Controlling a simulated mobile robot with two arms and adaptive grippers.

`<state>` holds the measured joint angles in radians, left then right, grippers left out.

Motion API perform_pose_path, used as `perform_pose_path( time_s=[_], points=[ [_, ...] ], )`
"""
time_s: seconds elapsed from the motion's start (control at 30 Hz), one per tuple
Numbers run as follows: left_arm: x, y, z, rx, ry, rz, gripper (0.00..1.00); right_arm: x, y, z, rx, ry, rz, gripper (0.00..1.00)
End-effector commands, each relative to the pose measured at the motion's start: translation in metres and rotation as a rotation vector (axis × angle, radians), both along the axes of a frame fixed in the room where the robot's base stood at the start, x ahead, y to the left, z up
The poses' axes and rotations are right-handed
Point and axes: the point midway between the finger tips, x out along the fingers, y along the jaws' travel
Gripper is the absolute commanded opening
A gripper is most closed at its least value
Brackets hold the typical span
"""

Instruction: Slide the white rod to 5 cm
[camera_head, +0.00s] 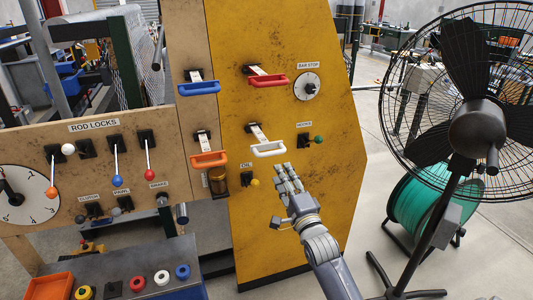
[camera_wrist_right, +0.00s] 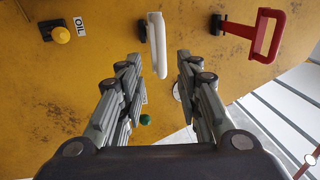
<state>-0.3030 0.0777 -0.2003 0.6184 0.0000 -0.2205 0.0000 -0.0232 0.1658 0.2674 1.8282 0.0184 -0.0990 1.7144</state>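The white rod's U-shaped handle (camera_head: 268,149) sticks out from the yellow panel (camera_head: 300,210), below the red handle (camera_head: 268,81) and right of the orange one (camera_head: 209,159). A pale strip lies along its stem; I cannot read any marks on it. My right gripper (camera_head: 289,170) is just below and right of the white handle in the head view. In the right wrist view the gripper (camera_wrist_right: 157,62) is open and empty. The white handle (camera_wrist_right: 158,40) shows ahead, in line with the gap between its fingers. My left gripper is not in view.
A green knob (camera_head: 319,139) and a yellow knob (camera_head: 254,182) flank the white handle. The red handle also shows in the wrist view (camera_wrist_right: 262,36). A black fan (camera_head: 476,127) and a green reel (camera_head: 421,200) stand at the right. The rod locks panel (camera_head: 110,145) is at the left.

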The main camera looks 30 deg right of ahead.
Motion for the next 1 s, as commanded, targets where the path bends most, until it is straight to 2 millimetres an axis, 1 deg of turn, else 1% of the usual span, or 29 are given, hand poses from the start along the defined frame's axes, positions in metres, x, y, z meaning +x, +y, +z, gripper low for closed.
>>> perform_pose_path(
  time_s=[0.03,0.17,0.4,0.6,0.8,1.0],
  points=[
    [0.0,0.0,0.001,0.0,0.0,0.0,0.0,0.002,-0.001,0.004,0.005,-0.007,0.0,0.32],
    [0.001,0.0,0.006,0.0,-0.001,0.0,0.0,0.017,-0.004,0.009,0.004,-0.008,0.0,0.32],
    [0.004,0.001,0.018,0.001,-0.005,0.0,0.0,0.059,-0.015,0.017,0.004,-0.007,0.0,0.32],
    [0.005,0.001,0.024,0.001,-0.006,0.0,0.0,0.087,-0.021,0.021,0.004,-0.006,0.0,0.32],
    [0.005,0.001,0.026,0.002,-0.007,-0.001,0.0,0.1,-0.024,0.022,0.004,-0.005,0.001,0.32],
    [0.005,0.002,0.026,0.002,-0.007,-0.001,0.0,0.102,-0.025,0.021,0.004,-0.005,0.001,0.32]
  ],
)
